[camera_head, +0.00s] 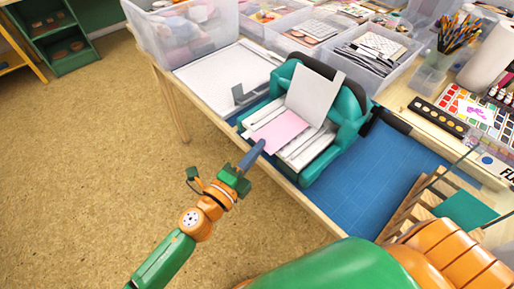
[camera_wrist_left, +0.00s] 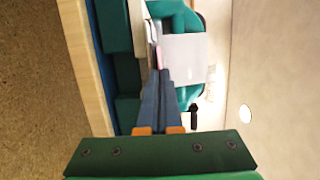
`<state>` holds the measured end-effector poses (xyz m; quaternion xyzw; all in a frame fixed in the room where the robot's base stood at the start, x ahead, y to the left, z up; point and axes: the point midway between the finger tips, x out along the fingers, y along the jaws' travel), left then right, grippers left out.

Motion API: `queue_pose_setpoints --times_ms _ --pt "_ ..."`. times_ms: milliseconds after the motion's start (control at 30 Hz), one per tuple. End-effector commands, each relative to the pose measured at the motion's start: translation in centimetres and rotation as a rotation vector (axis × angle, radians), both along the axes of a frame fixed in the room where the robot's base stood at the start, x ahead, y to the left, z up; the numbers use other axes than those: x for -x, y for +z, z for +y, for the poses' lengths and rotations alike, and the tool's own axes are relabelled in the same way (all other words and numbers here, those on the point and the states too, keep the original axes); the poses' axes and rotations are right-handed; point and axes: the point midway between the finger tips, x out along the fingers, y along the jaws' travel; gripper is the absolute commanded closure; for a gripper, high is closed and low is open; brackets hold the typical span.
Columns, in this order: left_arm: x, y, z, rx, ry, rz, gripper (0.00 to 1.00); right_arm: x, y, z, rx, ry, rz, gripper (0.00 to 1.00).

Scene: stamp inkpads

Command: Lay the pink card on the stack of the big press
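The pink card (camera_head: 280,131) is over the white stack (camera_head: 308,150) of the big teal press (camera_head: 345,112). I cannot tell whether the card touches the stack. My left gripper (camera_head: 257,148) reaches in from the lower left, its blue fingers closed on the card's near edge. In the left wrist view the fingertips (camera_wrist_left: 165,72) are together, with a thin pink strip of the card (camera_wrist_left: 158,59) just beyond them. A pale grey plate (camera_head: 313,94) stands tilted up behind the card. My right gripper is not in view.
A white paper trimmer (camera_head: 222,75) lies left of the press. Clear bins (camera_head: 185,28) with supplies stand behind. A blue mat (camera_head: 375,180) is bare right of the press, with a wooden rack (camera_head: 405,212) at its right end. Paints (camera_head: 475,108) lie at the far right.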

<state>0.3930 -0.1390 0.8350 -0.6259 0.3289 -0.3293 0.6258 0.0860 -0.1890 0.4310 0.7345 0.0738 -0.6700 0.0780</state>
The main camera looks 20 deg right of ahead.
Motion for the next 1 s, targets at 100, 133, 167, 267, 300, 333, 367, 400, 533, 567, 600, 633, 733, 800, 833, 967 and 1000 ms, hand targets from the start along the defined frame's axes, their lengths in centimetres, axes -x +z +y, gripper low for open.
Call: queue_pose_setpoints --times_ms 100,133,167,267,300,333,367,400,533,567,600,633,733,800,833,967,1000 --pt "0.01 -0.25 -0.01 0.001 0.0 0.001 1.0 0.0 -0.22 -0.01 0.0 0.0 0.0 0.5" --pt "0.01 -0.3 -0.01 0.001 0.0 0.001 1.0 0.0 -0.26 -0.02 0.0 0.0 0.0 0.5" --pt "0.01 -0.35 -0.01 0.001 0.0 0.001 1.0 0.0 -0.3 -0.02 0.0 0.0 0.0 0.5" --pt "0.01 -0.5 -0.01 0.001 0.0 0.001 1.0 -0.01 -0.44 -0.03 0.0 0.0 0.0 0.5" --pt "0.01 -0.56 -0.01 0.001 0.0 0.001 1.0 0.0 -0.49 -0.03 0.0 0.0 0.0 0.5" --pt "0.02 -0.61 -0.01 0.001 0.0 0.001 1.0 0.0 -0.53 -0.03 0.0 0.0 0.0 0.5" --pt "0.02 -0.65 -0.01 0.001 0.0 0.001 1.0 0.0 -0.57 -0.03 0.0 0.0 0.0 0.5" --pt "0.02 -0.71 -0.01 0.001 0.0 0.001 1.0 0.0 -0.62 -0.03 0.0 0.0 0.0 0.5" --pt "0.02 -0.81 -0.01 0.0 0.0 0.0 1.0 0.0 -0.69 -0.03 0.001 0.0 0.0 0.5" --pt "0.02 -0.81 -0.01 0.0 -0.001 0.0 1.0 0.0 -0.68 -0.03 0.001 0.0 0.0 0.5" --pt "0.02 -0.79 -0.01 0.0 0.0 0.0 1.0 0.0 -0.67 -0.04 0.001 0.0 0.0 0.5" --pt "0.02 -0.79 0.0 -0.001 0.0 0.001 1.0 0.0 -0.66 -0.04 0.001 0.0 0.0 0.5" --pt "0.02 -0.8 0.0 0.0 0.0 0.001 0.96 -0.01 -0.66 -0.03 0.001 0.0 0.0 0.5" --pt "0.01 -0.8 0.0 0.0 0.0 0.001 0.77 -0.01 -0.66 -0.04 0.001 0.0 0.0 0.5" --pt "0.01 -0.8 0.0 0.0 0.0 0.001 0.69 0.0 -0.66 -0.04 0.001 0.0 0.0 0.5" --pt "0.01 -0.79 0.0 0.0 0.0 0.001 0.64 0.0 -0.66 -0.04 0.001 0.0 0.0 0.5" --pt "0.01 -0.78 0.0 0.0 0.0 0.001 0.64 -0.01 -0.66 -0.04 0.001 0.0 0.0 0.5"
